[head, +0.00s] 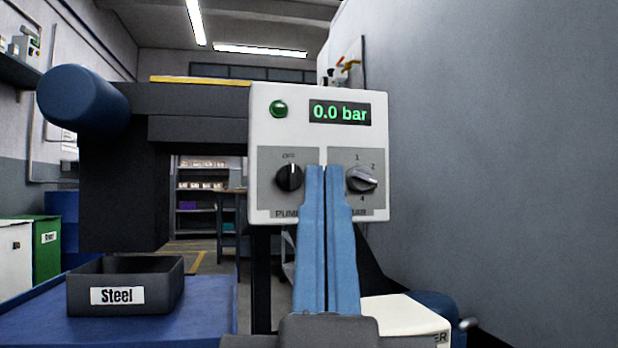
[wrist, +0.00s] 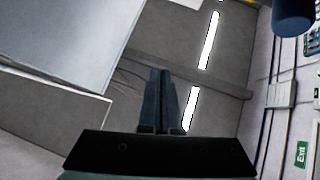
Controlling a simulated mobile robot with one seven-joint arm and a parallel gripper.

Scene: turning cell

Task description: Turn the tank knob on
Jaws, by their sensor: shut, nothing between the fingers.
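A white control panel (head: 262,130) faces me in the head view. Its left black knob (head: 288,178) has its white mark pointing up at "OFF", above a label partly hidden that reads "PUM". Its right grey knob (head: 363,180) is among numbers 1, 2 and 4, above a label ending in "AR". I can read no "tank" label. My gripper (head: 327,170) is shut and empty, its blue fingers upright in front of the panel between the knobs, covering part of it. I cannot tell whether it touches. The wrist view shows the shut fingers (wrist: 163,75) too.
A display (head: 340,112) reads "0.0 bar" beside a green lamp (head: 278,108). A dark machine arm (head: 180,100) with a blue cylinder (head: 82,102) stands left of the panel. A "Steel" bin (head: 165,290) sits on a blue surface (head: 190,325) below. A grey wall (head: 500,170) fills the right.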

